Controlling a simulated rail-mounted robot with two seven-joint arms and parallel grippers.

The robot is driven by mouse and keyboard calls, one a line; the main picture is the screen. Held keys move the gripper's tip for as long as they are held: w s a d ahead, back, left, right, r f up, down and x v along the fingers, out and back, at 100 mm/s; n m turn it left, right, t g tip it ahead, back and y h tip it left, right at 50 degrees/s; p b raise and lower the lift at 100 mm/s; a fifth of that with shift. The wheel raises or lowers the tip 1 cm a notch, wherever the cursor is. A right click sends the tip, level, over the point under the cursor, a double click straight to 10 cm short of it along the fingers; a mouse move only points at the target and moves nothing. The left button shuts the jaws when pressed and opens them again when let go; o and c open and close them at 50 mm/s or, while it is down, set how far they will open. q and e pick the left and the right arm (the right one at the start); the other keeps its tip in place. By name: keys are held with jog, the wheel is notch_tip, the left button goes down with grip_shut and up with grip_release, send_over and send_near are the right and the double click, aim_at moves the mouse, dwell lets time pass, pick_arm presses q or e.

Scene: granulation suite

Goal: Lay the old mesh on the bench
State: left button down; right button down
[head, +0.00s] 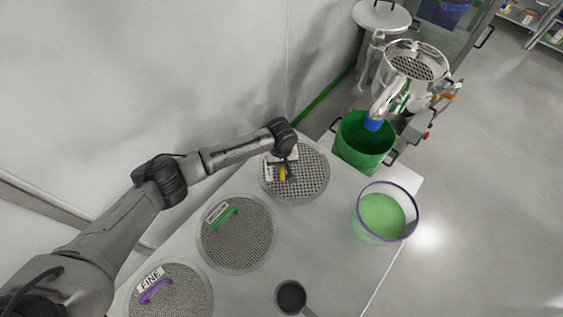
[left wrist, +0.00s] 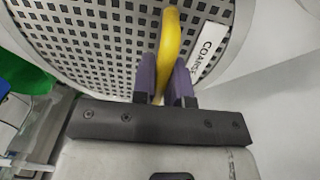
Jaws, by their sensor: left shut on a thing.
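The coarse mesh (head: 312,181) is a round grey screen with a yellow handle and a white label reading COARSE in the left wrist view (left wrist: 208,47). My left gripper (head: 285,172) is shut on its yellow handle (left wrist: 169,50), which stands between the purple finger pads. The mesh is flat, over the far end of the white bench (head: 332,232); I cannot tell whether it touches the top. My right gripper is not in view.
On the bench, a mesh with a green handle (head: 238,245) and the FINE mesh with a purple handle (head: 178,297) lie nearer. A purple-rimmed tub of green material (head: 382,214) and a dark scoop (head: 291,296) are right. A green bin (head: 361,145) and metal machine (head: 415,65) stand beyond.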

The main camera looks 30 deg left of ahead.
pick_arm(q)
jog(key=shift+f, duration=0.25)
jog(key=c, duration=1.1)
grip_release()
jog(key=shift+o, duration=0.2)
notch_tip(320, 180, up, 14)
jog(key=p, duration=0.1)
jog(key=shift+p, duration=0.35)
jog(key=shift+f, duration=0.1)
